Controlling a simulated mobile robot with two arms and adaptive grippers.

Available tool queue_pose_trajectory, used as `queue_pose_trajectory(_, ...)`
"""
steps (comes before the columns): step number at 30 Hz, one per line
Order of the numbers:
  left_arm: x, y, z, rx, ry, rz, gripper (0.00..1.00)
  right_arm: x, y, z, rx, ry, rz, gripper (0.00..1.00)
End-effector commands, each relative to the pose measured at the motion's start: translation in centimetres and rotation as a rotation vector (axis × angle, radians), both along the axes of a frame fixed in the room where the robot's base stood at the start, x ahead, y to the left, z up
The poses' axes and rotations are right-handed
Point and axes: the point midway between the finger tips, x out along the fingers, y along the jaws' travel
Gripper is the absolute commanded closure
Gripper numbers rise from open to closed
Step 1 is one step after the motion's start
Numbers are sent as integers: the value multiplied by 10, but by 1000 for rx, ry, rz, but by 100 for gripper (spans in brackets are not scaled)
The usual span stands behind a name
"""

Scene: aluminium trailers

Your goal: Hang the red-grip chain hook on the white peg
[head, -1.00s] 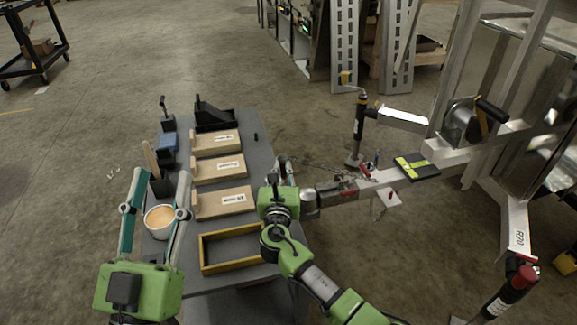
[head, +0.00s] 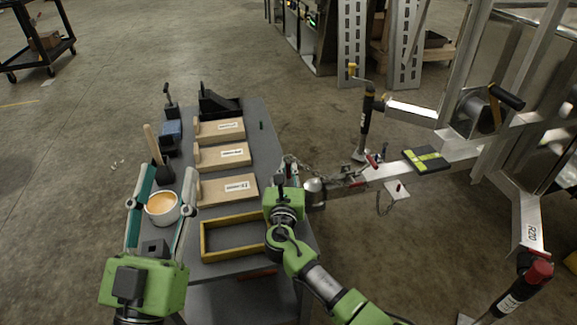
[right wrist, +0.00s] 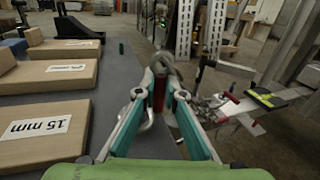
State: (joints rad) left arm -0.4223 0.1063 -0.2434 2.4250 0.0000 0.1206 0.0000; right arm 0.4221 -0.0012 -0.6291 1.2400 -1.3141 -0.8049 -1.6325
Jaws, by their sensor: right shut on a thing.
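In the right wrist view, my right gripper (right wrist: 160,82) is shut on the red grip of the chain hook (right wrist: 159,92). Grey curved metal shows above and beside the grip. In the head view, my right gripper (head: 289,170) is at the right edge of the grey table, near the trailer coupling. A chain (head: 325,172) runs from near it toward the trailer tongue. My left gripper (head: 168,175) is open, its fingers on either side of a white cup in the picture; whether they touch it is unclear. I cannot make out the white peg for certain.
The grey table (head: 262,165) holds labelled wooden blocks (head: 222,155), a yellow-edged tray (head: 203,240) and the white cup (head: 162,208) with orange contents. To the right are the trailer tongue (head: 385,172), a jack (head: 366,125) and a small white plate (head: 399,190).

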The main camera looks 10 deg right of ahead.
Motion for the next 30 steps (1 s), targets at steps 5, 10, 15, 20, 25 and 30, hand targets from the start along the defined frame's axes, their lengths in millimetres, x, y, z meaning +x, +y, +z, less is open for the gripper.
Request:
queue_pose_trajectory(5, 0, 0, -3, 0, 0, 0, 60, 0, 0, -5, -2, 1, 0, 100)
queue_pose_trajectory(10, 0, 0, -3, 0, 0, 0, 60, -1, 0, -7, -3, 5, 0, 100)
queue_pose_trajectory(15, 0, 0, -3, 0, 0, 0, 60, -1, 0, -9, -4, 8, 1, 71)
queue_pose_trajectory(20, 0, 0, -3, 0, 0, 0, 60, -2, 0, -11, -6, 12, 1, 71)
queue_pose_trajectory(25, 0, 0, -4, 0, 0, 0, 60, -4, 0, -13, -6, 13, 2, 71)
queue_pose_trajectory(30, 0, 0, -4, 0, 0, 0, 60, -20, 5, -13, -4, 12, 4, 71)
